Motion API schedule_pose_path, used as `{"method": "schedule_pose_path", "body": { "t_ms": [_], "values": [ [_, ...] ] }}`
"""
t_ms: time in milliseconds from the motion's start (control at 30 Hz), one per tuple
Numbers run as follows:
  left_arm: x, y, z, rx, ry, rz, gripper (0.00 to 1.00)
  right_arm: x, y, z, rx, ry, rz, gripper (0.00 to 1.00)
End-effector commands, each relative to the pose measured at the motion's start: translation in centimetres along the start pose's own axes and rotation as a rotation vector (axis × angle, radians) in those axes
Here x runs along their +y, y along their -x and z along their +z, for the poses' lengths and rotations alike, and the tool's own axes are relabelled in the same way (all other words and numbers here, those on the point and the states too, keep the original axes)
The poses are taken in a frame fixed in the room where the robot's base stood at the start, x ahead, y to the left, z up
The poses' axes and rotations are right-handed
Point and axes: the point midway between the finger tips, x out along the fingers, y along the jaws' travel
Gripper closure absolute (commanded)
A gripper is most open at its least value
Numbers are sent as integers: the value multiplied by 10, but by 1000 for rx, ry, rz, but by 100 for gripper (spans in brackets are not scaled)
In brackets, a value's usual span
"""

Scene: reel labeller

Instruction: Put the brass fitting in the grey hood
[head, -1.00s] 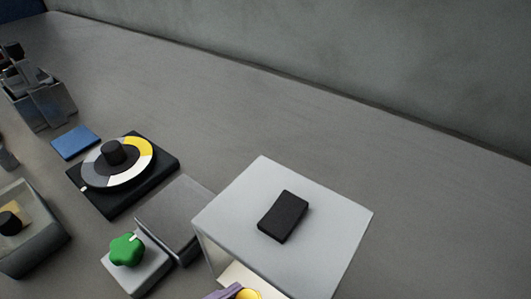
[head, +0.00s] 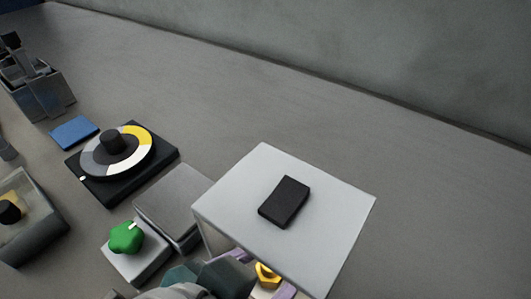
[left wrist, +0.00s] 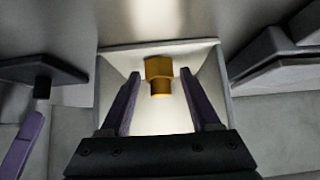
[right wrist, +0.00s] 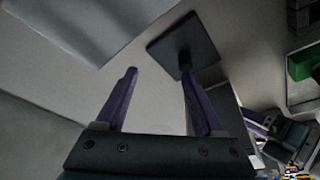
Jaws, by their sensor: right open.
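The grey hood (head: 235,205) is a pale box with a black block on its flat top and an open side facing the front. The brass fitting (head: 267,274) shows at its mouth under the top's front edge. In the left wrist view the fitting (left wrist: 159,72) is inside the lit hood (left wrist: 208,75), between and just beyond the finger tips. My left gripper (left wrist: 160,82) is open, with a gap on each side of the fitting; it also shows at the hood mouth in the head view (head: 264,272). My right gripper (right wrist: 158,75) is open and empty.
A green knob (head: 126,237) on a grey block and a low grey box (head: 178,203) stand left of the hood. A dial (head: 115,154), blue pad (head: 74,133) and grey tray (head: 42,237) lie farther left. A dark plate (right wrist: 190,38) with a post is near my right fingers.

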Motion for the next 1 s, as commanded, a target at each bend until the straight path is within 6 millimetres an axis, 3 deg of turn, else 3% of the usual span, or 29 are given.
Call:
{"method": "schedule_pose_path", "body": {
  "t_ms": [367, 467, 800, 1000],
  "values": [
    [0, 5, -2, -1, 0, 0, 30, 0, 3, -1, -1, -1, -1, 30],
    [0, 19, -3, -1, 0, 0, 30, 0, 8, -2, -1, -2, -1, 30],
    [0, 93, -3, -2, 0, 1, 30, 0, 28, -9, -1, -5, -5, 30],
    [0, 118, -2, -2, 2, -1, 30, 0, 32, -10, -1, -6, -5, 30]
  ]
}}
